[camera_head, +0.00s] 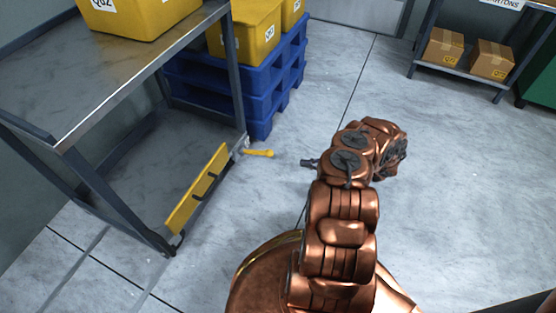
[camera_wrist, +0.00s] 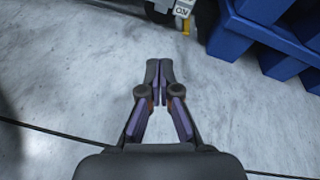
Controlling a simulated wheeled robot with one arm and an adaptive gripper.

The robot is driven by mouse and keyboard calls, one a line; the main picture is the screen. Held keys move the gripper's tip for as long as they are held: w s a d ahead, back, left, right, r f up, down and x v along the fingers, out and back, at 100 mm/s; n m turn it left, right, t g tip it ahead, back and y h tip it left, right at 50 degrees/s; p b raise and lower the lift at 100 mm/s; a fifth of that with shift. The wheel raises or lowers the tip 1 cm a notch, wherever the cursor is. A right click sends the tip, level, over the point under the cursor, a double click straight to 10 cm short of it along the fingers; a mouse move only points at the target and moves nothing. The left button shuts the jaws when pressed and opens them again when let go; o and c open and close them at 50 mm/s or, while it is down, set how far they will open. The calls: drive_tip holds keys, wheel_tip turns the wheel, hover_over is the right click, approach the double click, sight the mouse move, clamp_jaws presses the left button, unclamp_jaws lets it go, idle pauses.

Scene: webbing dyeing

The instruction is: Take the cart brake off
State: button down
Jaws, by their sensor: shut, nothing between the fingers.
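The cart (camera_head: 130,78) is a grey metal frame on the left in the head view. In the wrist view a small piece of the yellow lever (camera_wrist: 186,28) shows at the top, by a white tag and a dark wheel. My gripper (camera_head: 308,163) is right of the lever's end, with a gap of bare floor in the picture. In the wrist view my gripper (camera_wrist: 160,66) is shut and empty, fingertips together, over the floor below the lever.
A yellow panel (camera_head: 196,190) with black handles is low on the cart's side. Blue pallets (camera_head: 262,105) carrying yellow bins (camera_head: 255,32) stand behind it. A shelf with cartons (camera_head: 445,48) is at the back right. The floor (camera_head: 460,190) right of my arm is clear.

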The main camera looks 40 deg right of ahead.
drive_tip(key=shift+a, duration=0.1)
drive_tip(key=w+a+b, duration=0.5)
drive_tip(key=w+a, duration=0.2)
drive_tip(key=w, duration=0.1)
drive_tip(key=shift+w+a+r, duration=0.25)
drive_tip(key=shift+w+r, duration=0.05)
idle(0.6)
drive_tip(key=shift+r, duration=0.2)
